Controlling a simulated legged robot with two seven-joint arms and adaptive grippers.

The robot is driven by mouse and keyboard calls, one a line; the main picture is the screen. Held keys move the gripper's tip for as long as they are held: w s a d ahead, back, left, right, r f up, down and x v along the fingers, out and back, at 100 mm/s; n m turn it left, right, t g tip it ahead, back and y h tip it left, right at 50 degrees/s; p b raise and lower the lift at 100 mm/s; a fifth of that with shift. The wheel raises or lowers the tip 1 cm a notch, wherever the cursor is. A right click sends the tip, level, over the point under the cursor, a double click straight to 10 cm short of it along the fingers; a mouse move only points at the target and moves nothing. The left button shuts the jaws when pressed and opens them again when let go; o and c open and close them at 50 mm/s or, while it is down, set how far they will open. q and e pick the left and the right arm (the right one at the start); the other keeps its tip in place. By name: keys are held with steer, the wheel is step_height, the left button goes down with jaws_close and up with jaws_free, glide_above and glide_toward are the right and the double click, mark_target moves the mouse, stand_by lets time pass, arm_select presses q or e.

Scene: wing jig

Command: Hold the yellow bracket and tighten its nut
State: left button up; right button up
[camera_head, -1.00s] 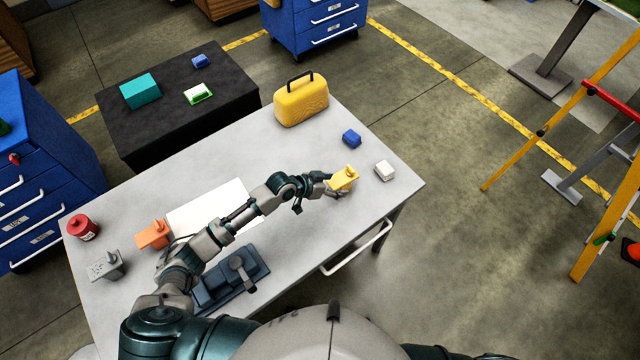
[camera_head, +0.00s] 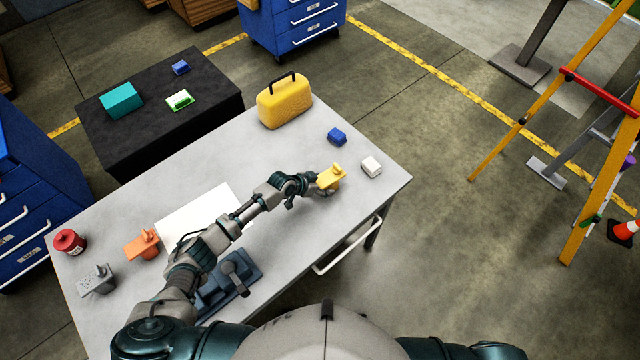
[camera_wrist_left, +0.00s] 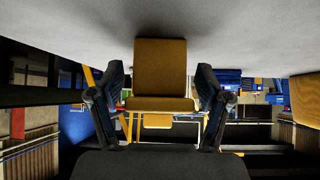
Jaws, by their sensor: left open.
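The yellow bracket (camera_head: 331,177) stands on the grey table near its right end. My left gripper (camera_head: 318,183) is at the bracket's near left side, with its jaws toward it. In the left wrist view, where the table is at the top, the bracket (camera_wrist_left: 160,68) shows between the two spread fingers of the gripper (camera_wrist_left: 160,82). Gaps show on both sides, so the gripper is open and not clamped on it. I cannot make out the nut. My right gripper is not in view.
A white block (camera_head: 371,166) and a blue block (camera_head: 337,136) lie close to the bracket. A yellow case (camera_head: 285,102) stands at the back edge.

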arm_select(q)
steer(key=shift+a, duration=0.1)
steer(key=c, duration=1.4)
steer(key=shift+r, duration=0.15)
steer(key=shift+c, duration=0.2)
steer(key=shift+r, duration=0.15)
